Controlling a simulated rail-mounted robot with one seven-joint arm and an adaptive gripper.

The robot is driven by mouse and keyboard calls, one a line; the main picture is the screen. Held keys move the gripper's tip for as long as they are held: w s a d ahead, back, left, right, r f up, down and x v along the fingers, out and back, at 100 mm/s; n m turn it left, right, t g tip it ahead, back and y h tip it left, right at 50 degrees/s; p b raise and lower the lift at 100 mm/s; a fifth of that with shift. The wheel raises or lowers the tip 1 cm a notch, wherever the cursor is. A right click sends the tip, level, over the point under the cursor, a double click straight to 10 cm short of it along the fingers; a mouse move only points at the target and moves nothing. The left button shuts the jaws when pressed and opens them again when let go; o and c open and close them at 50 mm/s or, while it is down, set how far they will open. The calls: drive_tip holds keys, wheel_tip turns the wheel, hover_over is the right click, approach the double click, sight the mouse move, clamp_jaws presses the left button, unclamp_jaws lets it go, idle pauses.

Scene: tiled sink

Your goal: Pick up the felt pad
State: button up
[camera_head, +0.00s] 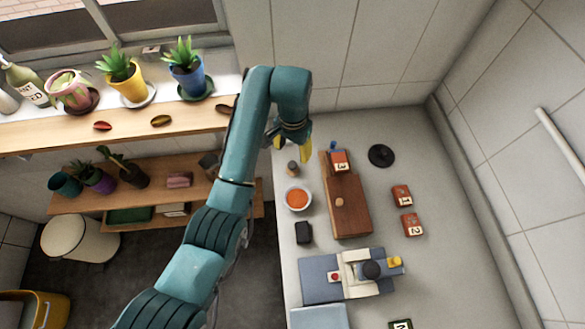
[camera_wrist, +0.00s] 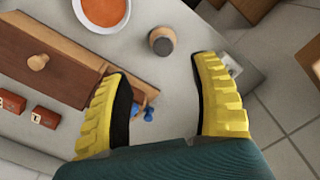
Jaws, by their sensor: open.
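My gripper (camera_head: 292,147) is open and empty above the back left part of the counter. I cannot tell for sure which thing is the felt pad. A flat black disc (camera_head: 381,155) lies on the counter to the right of my gripper, apart from it. A flat grey patch (camera_wrist: 231,65) shows partly hidden behind the right finger in the wrist view; what it is stays unclear.
A wooden box (camera_head: 347,208) with a knob stands on the counter, beside an orange-filled bowl (camera_head: 297,198). Red numbered blocks (camera_head: 401,195) lie to the right. A black block (camera_head: 303,232) and a blue-grey device (camera_head: 318,278) are nearer. Potted plants line the shelf (camera_head: 130,133).

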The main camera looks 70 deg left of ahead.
sight(292, 165)
wheel_tip(292, 165, down, 3)
drive_tip(key=shift+f+b, duration=0.2)
drive_tip(key=shift+b, duration=1)
drive_tip(key=shift+f+p, duration=0.4)
drive_tip(key=shift+f, duration=0.5)
drive_tip(key=f, duration=0.2)
drive_tip(key=f+p, duration=0.1)
drive_tip(key=f, duration=0.2)
drive_tip(key=shift+a+f+p, duration=0.25)
drive_tip(key=shift+f+p, duration=0.1)
drive_tip(key=shift+p, duration=0.05)
clamp_jaws()
